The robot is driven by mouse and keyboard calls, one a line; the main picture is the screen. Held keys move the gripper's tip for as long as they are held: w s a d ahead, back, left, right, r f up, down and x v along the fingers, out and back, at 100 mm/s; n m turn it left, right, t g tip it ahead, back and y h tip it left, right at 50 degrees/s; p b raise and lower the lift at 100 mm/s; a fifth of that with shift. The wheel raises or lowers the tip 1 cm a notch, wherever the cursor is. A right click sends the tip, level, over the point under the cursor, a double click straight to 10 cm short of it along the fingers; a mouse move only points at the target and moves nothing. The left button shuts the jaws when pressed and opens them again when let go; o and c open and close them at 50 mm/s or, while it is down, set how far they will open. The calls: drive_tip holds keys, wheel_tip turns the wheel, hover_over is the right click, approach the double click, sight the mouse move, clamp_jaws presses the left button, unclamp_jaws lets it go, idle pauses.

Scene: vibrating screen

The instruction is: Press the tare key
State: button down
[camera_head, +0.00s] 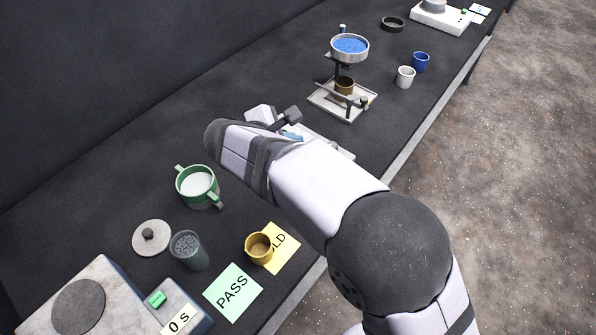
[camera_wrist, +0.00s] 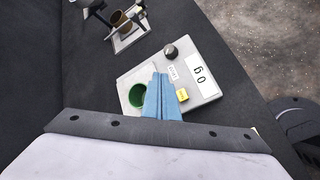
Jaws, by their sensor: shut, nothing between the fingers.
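The scale (camera_wrist: 208,90) lies under my gripper in the wrist view, with a white display (camera_wrist: 202,75) that reads 0 g upside down. A small yellow block or key (camera_wrist: 182,95) sits on its panel. I cannot read either marking, so which one is the tare key is unclear. My gripper's blue fingers (camera_wrist: 163,78) are shut and empty over the scale, left of the yellow block. Contact cannot be told. In the head view my arm hides most of the scale (camera_head: 338,149).
A sieve stand with a blue-filled pan (camera_head: 350,46) is beyond. A green two-handled pot (camera_head: 198,184), yellow cup (camera_head: 258,247) and a timer device (camera_head: 180,312) stand nearer. The bench's front edge is right.

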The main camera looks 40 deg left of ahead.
drive_tip(key=shift+f, duration=0.1)
wheel_tip(320, 180, down, 9)
drive_tip(key=b, duration=0.7)
drive_tip(key=shift+r, duration=0.2)
drive_tip(key=shift+f+b, duration=0.6)
drive_tip(key=shift+f, duration=0.3)
idle(2.8)
drive_tip(key=shift+r, duration=0.1)
drive_tip(key=shift+r+p, duration=0.75)
drive_tip(key=shift+r, duration=0.05)
drive_tip(key=shift+r, duration=0.1)
drive_tip(key=shift+r+p, duration=2.05)
drive_tip(key=shift+r, duration=0.35)
